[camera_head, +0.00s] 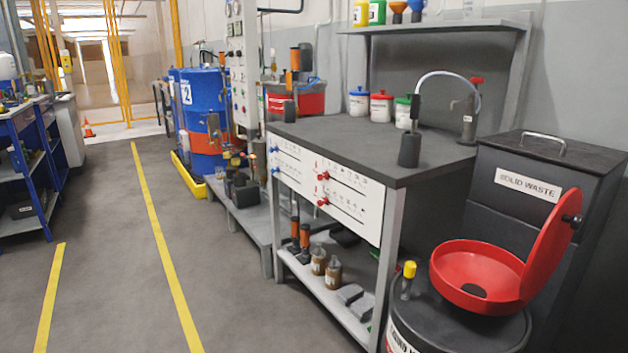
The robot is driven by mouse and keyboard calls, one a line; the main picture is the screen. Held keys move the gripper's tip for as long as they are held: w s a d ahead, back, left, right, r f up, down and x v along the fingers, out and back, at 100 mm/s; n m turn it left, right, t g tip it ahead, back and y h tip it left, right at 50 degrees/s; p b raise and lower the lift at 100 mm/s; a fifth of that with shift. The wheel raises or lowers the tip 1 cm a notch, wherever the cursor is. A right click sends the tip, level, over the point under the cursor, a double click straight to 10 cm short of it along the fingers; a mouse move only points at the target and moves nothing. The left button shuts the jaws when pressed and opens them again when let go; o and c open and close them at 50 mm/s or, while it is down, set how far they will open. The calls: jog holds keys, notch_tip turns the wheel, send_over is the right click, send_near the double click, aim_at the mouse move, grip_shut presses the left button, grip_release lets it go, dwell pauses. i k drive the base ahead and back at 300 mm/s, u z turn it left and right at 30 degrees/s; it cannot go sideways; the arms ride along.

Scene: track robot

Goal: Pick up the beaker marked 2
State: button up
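I cannot make out a beaker marked 2 in this view. A blue drum (203,92) at the back carries a white label (186,93) that seems to read 2. Small bottles with brown contents (319,260) stand on the lower shelf of the workbench; their marks are too small to read. Three white jars with a blue lid (359,102), a red lid (381,107) and a green lid (404,112) stand on the bench top. My gripper is not in view.
The dark workbench (330,140) stands at centre right. A solid waste bin (530,190) and a drum with an open red funnel lid (480,270) stand at the right. A blue shelf (45,190) is at the left. The grey floor (100,270) with yellow lines is clear.

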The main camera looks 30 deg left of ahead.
aim_at(218, 171)
jog(key=u, duration=1.85)
jog(key=i, duration=2.4)
jog(key=u, duration=0.2)
jog(key=i, duration=3.6)
jog(key=z, duration=0.2)
